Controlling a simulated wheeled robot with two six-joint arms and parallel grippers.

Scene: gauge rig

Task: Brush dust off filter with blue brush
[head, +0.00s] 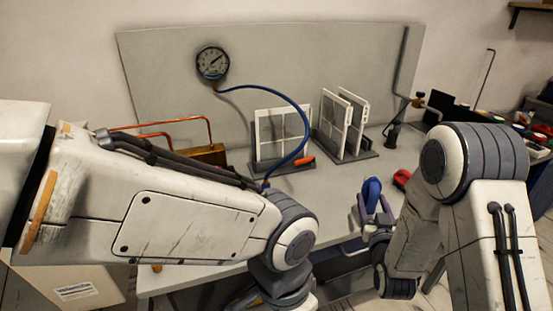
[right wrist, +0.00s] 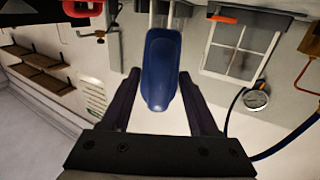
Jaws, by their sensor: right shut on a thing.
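My right gripper (head: 374,216) is shut on a blue brush (head: 373,190), held above the front right part of the bench. In the right wrist view the brush's blue body (right wrist: 163,70) sits between the two dark fingers (right wrist: 160,108); its bristles cannot be made out. A white-framed filter (head: 268,128) with a grey panel stands upright in a dark holder at the middle of the bench; it is apart from the brush. A white frame (right wrist: 237,65) also shows in the right wrist view. My left arm crosses the front left; its fingers are out of view.
Two more white frames (head: 338,122) stand in a rack right of the filter. A gauge (head: 212,63) on the back panel (head: 160,75) has a blue hose (head: 296,107) curving down past the filter. A red object (head: 402,179) lies on the bench (head: 335,190) right of the brush.

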